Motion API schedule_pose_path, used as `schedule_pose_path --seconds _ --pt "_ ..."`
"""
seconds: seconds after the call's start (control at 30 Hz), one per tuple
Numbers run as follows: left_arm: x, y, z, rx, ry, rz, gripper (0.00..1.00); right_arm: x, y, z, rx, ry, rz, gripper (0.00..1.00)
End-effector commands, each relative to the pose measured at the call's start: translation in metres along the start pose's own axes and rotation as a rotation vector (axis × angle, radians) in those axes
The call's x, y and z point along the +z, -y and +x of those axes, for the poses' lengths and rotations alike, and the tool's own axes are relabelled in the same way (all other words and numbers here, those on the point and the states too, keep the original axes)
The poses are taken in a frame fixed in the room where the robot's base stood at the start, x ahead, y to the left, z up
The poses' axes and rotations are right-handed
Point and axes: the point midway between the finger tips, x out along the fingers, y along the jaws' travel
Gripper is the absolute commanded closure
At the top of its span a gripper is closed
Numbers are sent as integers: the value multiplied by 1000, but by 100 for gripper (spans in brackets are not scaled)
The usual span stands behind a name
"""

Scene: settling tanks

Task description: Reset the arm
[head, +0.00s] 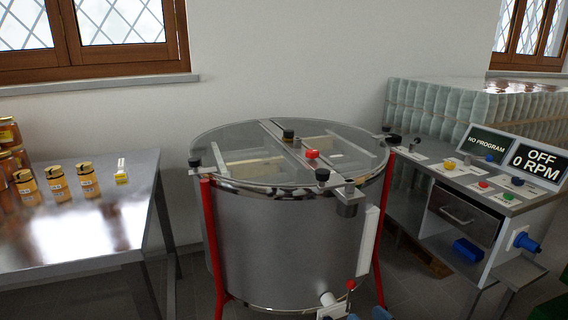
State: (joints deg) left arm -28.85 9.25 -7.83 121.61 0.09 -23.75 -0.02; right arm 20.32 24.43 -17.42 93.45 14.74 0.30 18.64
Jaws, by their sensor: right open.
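My right gripper (367,316) shows only as two blue-grey fingertips at the bottom edge, right of centre. The tips are apart, with nothing seen between them. They appear in front of the lower part of a large steel drum (280,235), near its outlet. The rest of this gripper and its arm are below the picture. My left gripper is not in view.
The drum has a clear lid (235,140) and red legs (211,250). A steel table (75,235) with honey jars (57,184) stands at left. A control bench (480,190) reading "OFF 0 RPM" stands at right, before wrapped jar stacks (440,105).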

Motion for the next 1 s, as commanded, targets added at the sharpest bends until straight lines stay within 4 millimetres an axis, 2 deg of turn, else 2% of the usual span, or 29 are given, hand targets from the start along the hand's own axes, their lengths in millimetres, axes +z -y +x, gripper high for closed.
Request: schedule_pose_path --seconds 0.03,0.2,0.43,0.8,0.9,1.0 --pt "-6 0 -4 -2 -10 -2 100 -5 6 -13 17 21 -44 31" --pt "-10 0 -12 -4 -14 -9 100 1 17 -62 88 129 -183 31" --pt "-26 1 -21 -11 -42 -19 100 8 26 -142 194 276 -279 31" --pt "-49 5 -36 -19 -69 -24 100 20 40 -274 360 433 -208 31" --pt "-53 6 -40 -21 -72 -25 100 31 45 -304 391 478 -176 31" --pt "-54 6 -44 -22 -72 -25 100 40 49 -325 408 513 -155 31"
